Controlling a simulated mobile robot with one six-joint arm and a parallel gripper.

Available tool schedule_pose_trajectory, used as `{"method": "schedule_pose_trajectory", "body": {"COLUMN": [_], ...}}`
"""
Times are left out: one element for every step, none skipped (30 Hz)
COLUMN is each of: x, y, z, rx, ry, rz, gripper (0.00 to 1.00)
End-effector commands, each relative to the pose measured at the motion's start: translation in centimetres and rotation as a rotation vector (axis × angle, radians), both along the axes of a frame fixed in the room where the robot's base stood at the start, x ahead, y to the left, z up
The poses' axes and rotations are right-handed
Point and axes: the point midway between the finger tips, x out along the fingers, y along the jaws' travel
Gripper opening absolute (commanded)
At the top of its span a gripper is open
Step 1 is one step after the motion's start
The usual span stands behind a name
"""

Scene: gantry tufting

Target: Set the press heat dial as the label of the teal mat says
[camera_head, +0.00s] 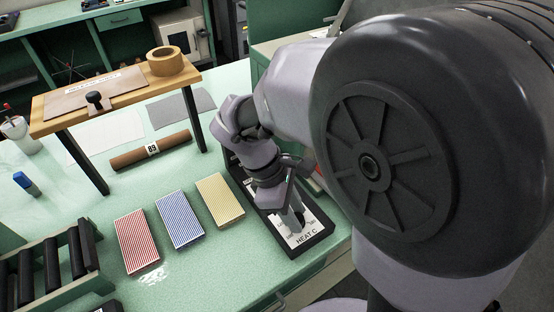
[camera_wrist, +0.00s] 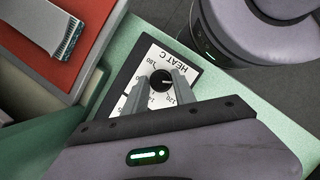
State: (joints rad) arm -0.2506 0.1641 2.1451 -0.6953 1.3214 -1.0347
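The press heat dial (camera_wrist: 161,80) is a black knob on a white panel (camera_wrist: 152,60) marked "HEAT C" with numbers around it, including 180 and 160. The fingers partly cover the scale, and I cannot tell the exact setting. My gripper (camera_wrist: 160,82) has a finger on each side of the knob, with small gaps showing; contact is unclear. In the head view my gripper (camera_head: 292,218) points down over the "HEAT C" panel (camera_head: 306,238). I cannot pick out a teal mat or its label in either view.
A brown roll tagged "89" (camera_head: 150,150) lies under a wooden stand (camera_head: 117,92). Grey (camera_head: 181,108) and white (camera_head: 112,132) sheets lie nearby. Red (camera_head: 137,240), blue (camera_head: 180,219) and yellow (camera_head: 219,199) striped pieces lie left of the panel. A roller rack (camera_head: 48,262) stands at lower left.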

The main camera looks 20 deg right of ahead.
Motion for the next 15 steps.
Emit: {"method": "schedule_pose_trajectory", "body": {"x": [0.00, -0.01, -0.01, -0.01, -0.01, -0.01, -0.02, 0.00, -0.01, 0.00, 0.01, 0.01, 0.01, 0.01, 0.02], "y": [0.01, 0.02, 0.02, 0.02, 0.02, 0.02, 0.01, 0.01, 0.01, 0.00, 0.00, 0.00, 0.00, 0.00, 0.00], "z": [0.00, 0.00, 0.00, 0.00, 0.00, 0.00, 0.01, 0.03, 0.05, 0.09, 0.11, 0.14, 0.17, 0.19, 0.23], "rx": [0.000, 0.000, 0.000, 0.000, 0.000, 0.000, 0.000, 0.000, 0.001, 0.001, 0.001, 0.001, 0.001, 0.000, 0.000], "ry": [0.000, 0.000, 0.000, 0.000, 0.001, 0.000, 0.001, 0.001, 0.001, 0.001, 0.001, 0.002, 0.001, 0.002, 0.003], "rz": [0.000, 0.000, 0.000, 0.000, 0.000, -0.001, -0.003, -0.006, -0.010, -0.016, -0.022, -0.034, -0.047, -0.060, -0.080], "gripper": [0.10, 0.04, 0.00, 0.00, 0.00, 0.00, 0.00, 0.00, 0.00, 0.00, 0.00, 0.00, 0.00, 0.00, 0.00]}}
